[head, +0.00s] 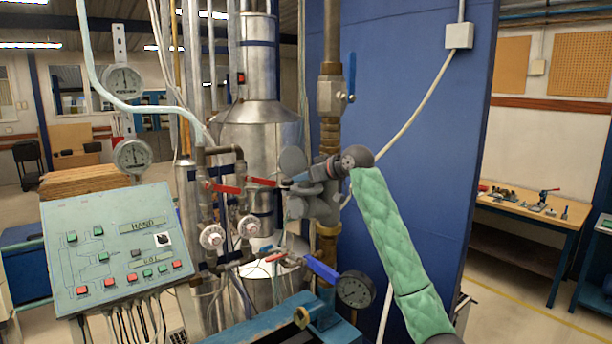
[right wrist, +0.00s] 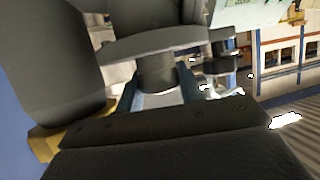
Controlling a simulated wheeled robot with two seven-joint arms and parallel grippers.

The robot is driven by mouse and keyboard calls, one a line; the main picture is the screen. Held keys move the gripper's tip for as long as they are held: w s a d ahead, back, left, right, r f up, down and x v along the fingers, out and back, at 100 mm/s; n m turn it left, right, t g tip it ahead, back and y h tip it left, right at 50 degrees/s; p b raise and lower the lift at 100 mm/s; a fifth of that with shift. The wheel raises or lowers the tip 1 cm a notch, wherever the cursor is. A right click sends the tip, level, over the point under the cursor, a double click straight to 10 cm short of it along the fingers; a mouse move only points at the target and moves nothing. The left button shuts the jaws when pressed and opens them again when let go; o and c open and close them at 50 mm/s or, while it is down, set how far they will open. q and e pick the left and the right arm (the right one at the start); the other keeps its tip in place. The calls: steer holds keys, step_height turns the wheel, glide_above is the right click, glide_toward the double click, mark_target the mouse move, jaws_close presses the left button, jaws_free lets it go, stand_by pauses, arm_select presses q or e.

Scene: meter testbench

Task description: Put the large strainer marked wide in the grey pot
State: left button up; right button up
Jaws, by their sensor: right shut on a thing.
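No strainer and no grey pot can be made out in either view. My right gripper (head: 290,183), at the end of the green-sleeved arm, is at the pipework in the middle of the head view, close to the end of a red lever (head: 262,181). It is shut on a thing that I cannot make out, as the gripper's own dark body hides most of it. In the right wrist view, dark grey parts fill most of the picture. My left gripper is not in view.
A control panel (head: 118,250) with buttons stands at left, below two round gauges (head: 124,80). A blue lever (head: 322,269) and a dark gauge (head: 355,289) lie below my right gripper. A blue wall panel (head: 415,130) stands behind. A wooden workbench (head: 530,205) is at right.

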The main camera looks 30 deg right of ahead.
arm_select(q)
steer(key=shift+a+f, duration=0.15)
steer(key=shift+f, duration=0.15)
arm_select(e)
steer(key=shift+f, duration=0.5)
steer(key=o, duration=1.1)
steer(key=shift+s+d+r+b, duration=0.15)
steer(key=shift+s+b, duration=0.25)
steer(key=shift+b, duration=0.3)
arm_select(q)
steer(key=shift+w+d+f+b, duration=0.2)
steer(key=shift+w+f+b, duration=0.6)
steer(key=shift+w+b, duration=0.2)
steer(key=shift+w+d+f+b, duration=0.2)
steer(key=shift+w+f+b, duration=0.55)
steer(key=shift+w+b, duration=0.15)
arm_select(e)
steer(key=v, duration=0.7)
